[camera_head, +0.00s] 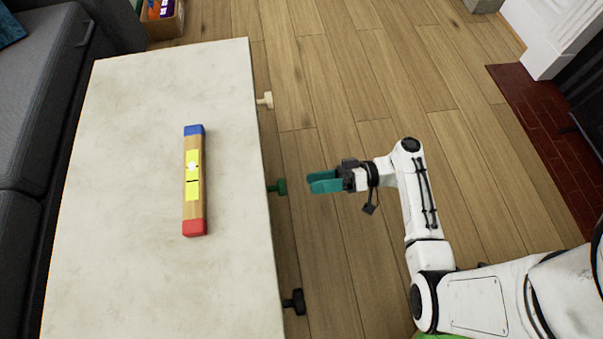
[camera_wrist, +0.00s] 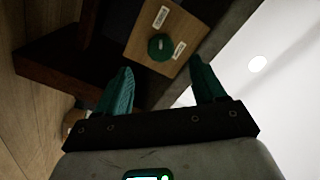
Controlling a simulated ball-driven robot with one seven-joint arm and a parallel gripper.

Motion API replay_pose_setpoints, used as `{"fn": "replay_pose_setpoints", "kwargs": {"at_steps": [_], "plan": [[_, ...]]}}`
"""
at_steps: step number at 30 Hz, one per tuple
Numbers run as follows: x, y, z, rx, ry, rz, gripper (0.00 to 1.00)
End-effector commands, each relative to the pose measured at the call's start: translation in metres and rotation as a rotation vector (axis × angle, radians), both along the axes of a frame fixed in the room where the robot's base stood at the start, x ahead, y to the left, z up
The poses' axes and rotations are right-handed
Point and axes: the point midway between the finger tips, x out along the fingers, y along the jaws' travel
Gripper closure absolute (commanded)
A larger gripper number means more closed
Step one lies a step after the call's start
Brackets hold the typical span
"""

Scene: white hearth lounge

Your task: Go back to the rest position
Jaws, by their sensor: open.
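My gripper (camera_head: 312,182) is out over the floor, just right of the pale table's right edge, with teal fingers pointing left at the table. In the wrist view (camera_wrist: 163,88) its two fingers stand apart with nothing between them. A green knob (camera_head: 280,186) on the table's side is close ahead of the fingertips. In the wrist view this green knob (camera_wrist: 161,47) sits on a wooden panel with two small white labels whose text I cannot read.
The pale table (camera_head: 120,250) carries a wooden bar (camera_head: 194,215) with blue and red ends and yellow labels. A cream knob (camera_head: 265,100) and a black knob (camera_head: 294,302) also stick out. A grey sofa (camera_head: 40,80) stands left. Wooden floor (camera_head: 350,60) is clear.

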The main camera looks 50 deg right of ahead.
Motion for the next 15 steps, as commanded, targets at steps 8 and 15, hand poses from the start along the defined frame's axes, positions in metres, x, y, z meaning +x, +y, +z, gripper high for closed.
{"fn": "replay_pose_setpoints", "kwargs": {"at_steps": [8, 15], "plan": [[-0.0092, -0.0114, -0.0003, 0.001, 0.000, 0.001, 0.30], [-0.0090, -0.0112, -0.0004, 0.001, 0.000, 0.001, 0.30]]}}
